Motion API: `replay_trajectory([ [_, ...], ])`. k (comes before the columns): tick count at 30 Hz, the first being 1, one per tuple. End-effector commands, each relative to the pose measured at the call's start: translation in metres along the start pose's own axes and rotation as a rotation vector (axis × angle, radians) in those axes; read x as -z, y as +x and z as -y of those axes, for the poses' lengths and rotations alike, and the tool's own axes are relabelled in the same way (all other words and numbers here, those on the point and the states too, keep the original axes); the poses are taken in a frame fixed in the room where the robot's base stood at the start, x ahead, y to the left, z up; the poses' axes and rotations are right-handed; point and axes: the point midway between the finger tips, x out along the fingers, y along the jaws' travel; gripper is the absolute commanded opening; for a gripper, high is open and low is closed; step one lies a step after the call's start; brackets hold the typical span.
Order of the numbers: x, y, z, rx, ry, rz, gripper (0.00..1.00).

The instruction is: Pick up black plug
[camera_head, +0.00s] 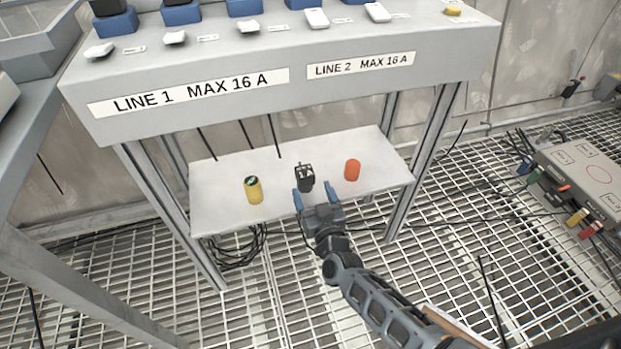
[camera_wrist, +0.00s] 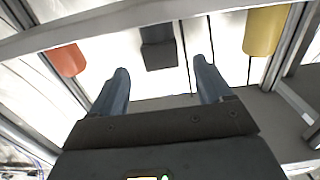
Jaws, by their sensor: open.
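The black plug (camera_head: 305,177) stands on a white lower shelf (camera_head: 225,185), between a yellow cylinder and an orange one. It also shows in the wrist view (camera_wrist: 158,52), beyond the fingertips and a little left of the middle between them. My gripper (camera_head: 313,196) is open and empty at the front edge of the shelf, just short of the plug. Its two blue fingers (camera_wrist: 161,80) are spread apart, and a gap lies between them and the plug.
The yellow cylinder (camera_head: 253,190) stands left of the plug and the orange cylinder (camera_head: 352,170) stands right. A panel marked LINE 1 and LINE 2 (camera_head: 280,75) overhangs the shelf. Metal legs (camera_head: 425,160) flank it. A grey box with connectors (camera_head: 585,175) lies at right.

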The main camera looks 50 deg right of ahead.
Motion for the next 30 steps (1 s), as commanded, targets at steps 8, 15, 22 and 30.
replay_trajectory([
  [8,-0.002,0.029,0.0,0.0,0.0,-0.002,0.79],
  [15,-0.004,0.062,0.001,0.002,0.001,-0.002,0.79],
  [22,-0.003,0.072,0.001,0.002,0.0,0.0,0.79],
  [30,-0.003,0.072,0.001,0.002,0.0,-0.001,0.66],
])
